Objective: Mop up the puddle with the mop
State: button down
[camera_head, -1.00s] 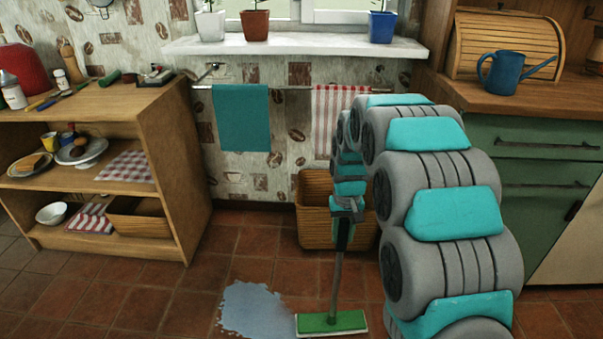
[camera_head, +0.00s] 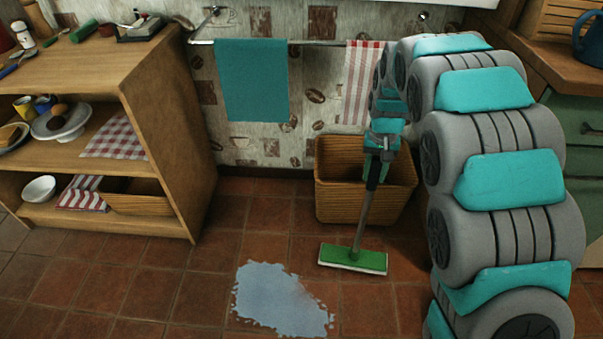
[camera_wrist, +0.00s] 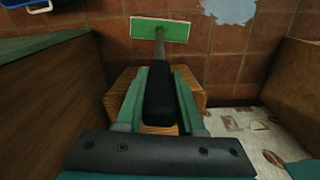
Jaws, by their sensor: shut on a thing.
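The mop has a flat green head with a pale lower edge and a grey pole with a black grip. Its head (camera_head: 353,258) is at or just above the tiles, behind and right of the puddle; I cannot tell if it touches the floor. My gripper (camera_head: 378,150) is shut on the black grip and holds the mop slightly tilted. In the wrist view my gripper (camera_wrist: 160,82) has a finger on each side of the grip, with the mop head (camera_wrist: 160,30) beyond. The pale blue puddle (camera_head: 275,298) lies apart from the head and also shows at the wrist view's top edge (camera_wrist: 230,8).
A wicker basket (camera_head: 340,198) stands against the wall, right behind the mop. A wooden shelf unit (camera_head: 185,165) is at the left and a green cabinet (camera_head: 588,150) at the right. Towels hang from a rail (camera_head: 318,42). Tiled floor left of the puddle is clear.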

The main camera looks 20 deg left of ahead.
jog(key=s+a+n, duration=0.1)
jog(key=s+a, duration=0.2)
jog(key=a, duration=0.6)
jog(key=s+a+n, duration=0.1)
jog(key=s+a, duration=0.2)
jog(key=a, duration=0.6)
jog(key=shift+w+a+f+b, duration=0.15)
jog(key=shift+f+b, duration=0.2)
jog(key=shift+f, duration=0.8)
jog(key=shift+a+f+b, duration=0.1)
jog(key=shift+f+b, duration=0.2)
jog(key=shift+f, duration=1.25)
jog(key=s+d+b, duration=0.3)
jog(key=s+b, duration=0.2)
jog(key=s, duration=0.8)
jog(key=s+d+b, duration=0.3)
jog(key=s+b, duration=0.2)
jog(key=s, duration=0.8)
jog(key=w+a+r+p, duration=0.1)
jog(key=w+a+p, duration=0.1)
jog(key=w, duration=0.9)
jog(key=w+a+r+p, duration=0.2)
jog(key=w+a+p, duration=0.1)
jog(key=w, duration=0.9)
jog(key=shift+r+p, duration=0.25)
jog(key=shift+p, duration=0.35)
jog(key=shift+a, duration=0.1)
